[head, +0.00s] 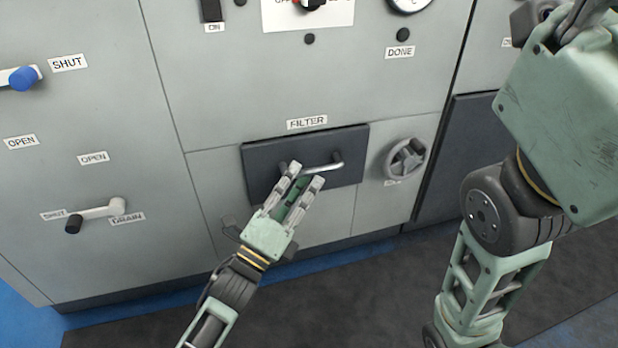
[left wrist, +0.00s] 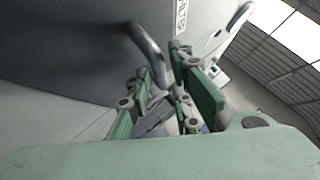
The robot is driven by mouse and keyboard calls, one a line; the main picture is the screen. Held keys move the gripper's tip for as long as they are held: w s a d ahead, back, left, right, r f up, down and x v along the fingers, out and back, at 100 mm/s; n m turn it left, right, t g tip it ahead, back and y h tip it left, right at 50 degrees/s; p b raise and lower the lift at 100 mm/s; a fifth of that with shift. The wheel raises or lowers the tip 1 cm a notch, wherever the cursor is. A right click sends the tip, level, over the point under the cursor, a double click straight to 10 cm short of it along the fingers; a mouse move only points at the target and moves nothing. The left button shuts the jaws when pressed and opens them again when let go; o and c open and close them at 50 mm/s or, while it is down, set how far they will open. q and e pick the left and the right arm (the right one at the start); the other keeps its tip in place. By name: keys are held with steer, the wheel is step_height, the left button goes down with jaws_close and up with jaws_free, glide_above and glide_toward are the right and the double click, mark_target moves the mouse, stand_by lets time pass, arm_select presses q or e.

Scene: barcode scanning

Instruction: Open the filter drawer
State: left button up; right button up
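The filter drawer (head: 262,158) is a dark panel under the FILTER label, and its front appears flush with the grey cabinet. Its curved metal handle (head: 337,164) also shows in the left wrist view (left wrist: 146,48). My left gripper (head: 305,174) is at the left part of the handle. Its fingers are a small gap apart, with part of the handle between them in the left wrist view (left wrist: 160,68). Whether they press on it I cannot tell. My right gripper (head: 580,18) is raised at the top right, partly cut off, and its fingertips are out of view.
A round handwheel (head: 405,158) sits just right of the drawer. A drain lever (head: 97,211) and a blue-tipped lever (head: 22,78) are on the left panel. A DONE button (head: 402,34) is above. Dark floor matting (head: 350,300) lies clear in front of the cabinet.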

mark_target(309, 169)
arm_select(q)
steer(key=shift+b+x, duration=0.5)
steer(key=shift+x, duration=1.15)
jaws_close()
steer(key=shift+f, duration=0.1)
